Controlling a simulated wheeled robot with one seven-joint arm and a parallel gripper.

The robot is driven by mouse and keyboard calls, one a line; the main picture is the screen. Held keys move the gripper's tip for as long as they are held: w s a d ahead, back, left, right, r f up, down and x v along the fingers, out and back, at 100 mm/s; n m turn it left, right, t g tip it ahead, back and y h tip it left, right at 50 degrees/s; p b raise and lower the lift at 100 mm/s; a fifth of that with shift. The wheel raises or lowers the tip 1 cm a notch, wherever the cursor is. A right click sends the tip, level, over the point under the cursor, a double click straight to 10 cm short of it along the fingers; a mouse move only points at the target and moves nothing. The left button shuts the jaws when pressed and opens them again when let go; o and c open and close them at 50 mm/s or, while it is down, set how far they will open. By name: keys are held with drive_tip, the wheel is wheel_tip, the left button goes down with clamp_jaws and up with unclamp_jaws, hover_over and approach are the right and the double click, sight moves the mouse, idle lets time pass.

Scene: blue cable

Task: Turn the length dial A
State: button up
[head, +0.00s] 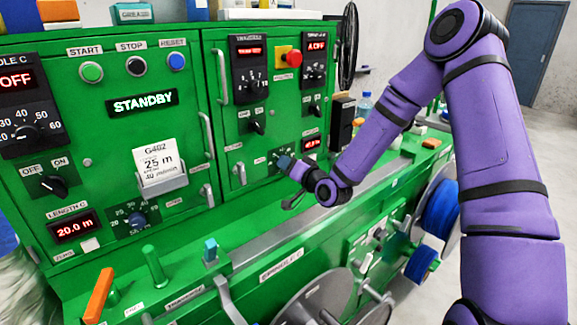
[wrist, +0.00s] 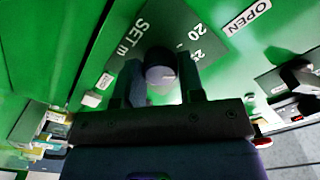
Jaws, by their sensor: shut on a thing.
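The length dial A (wrist: 160,73) is a dark round knob with a lighter face, on a dark plate marked "SET m", 20 and 25 in the wrist view. My gripper (wrist: 160,88) is shut on this dial, with one finger on each side of it.
The length C display (head: 74,228) reads 20.0 m, with its own dial (head: 137,220) beside it. A card (head: 159,162) reads G402, 25 m. The status display (head: 142,103) reads STANDBY.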

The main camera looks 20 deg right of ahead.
drive_tip(key=o, duration=0.9)
drive_tip(key=shift+s+d, duration=0.1)
drive_tip(key=v, duration=1)
drive_tip(key=shift+s+d+f, duration=0.1)
drive_tip(key=shift+s+d, duration=0.05)
drive_tip(key=shift+s, duration=0.1)
